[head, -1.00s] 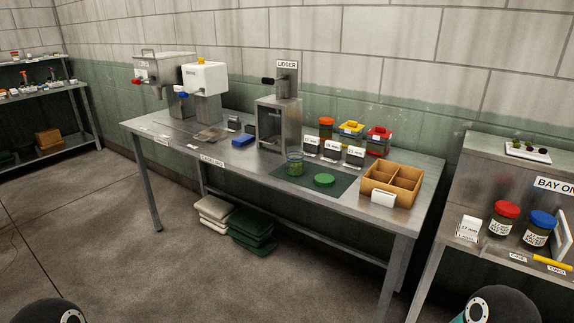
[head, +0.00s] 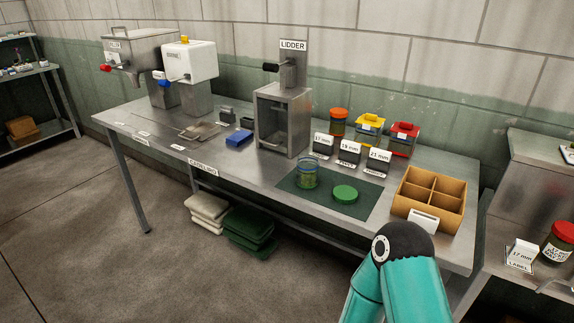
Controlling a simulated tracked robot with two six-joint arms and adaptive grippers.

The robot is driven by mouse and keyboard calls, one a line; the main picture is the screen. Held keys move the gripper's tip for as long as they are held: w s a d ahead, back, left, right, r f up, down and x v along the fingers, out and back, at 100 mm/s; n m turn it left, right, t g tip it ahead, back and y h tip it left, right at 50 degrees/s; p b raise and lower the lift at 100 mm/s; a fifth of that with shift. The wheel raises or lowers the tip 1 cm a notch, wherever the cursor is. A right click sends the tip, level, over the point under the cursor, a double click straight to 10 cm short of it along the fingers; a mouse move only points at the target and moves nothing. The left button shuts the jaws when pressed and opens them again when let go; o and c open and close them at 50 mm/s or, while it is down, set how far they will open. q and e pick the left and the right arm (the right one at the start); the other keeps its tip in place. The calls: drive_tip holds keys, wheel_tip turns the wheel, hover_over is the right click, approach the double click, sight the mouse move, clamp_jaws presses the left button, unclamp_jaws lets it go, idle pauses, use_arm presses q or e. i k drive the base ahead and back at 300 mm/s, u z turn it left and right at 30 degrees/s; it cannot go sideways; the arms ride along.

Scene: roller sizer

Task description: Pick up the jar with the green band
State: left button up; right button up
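A clear glass jar (head: 307,174), open at the top and with green showing around it, stands upright on a dark green mat (head: 288,186) on the long steel table. I cannot make out clearly whether the green is a band or what is inside. A green round lid (head: 345,193) lies on the mat to its right. Neither of my grippers shows in the head view; only a teal link of my arm rises at the lower right, apart from the jar.
The LIDDER press (head: 284,115) stands behind the jar. Small label boxes (head: 349,153), an orange-lidded jar (head: 337,122) and a divided wooden box (head: 429,195) stand behind and right. A red-lidded jar (head: 559,243) is on the right bench. Floor in front is clear.

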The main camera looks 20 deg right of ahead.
sight(307, 164)
drive_tip(key=z, duration=0.15)
drive_tip(key=i, duration=0.7)
drive_tip(key=z, duration=0.55)
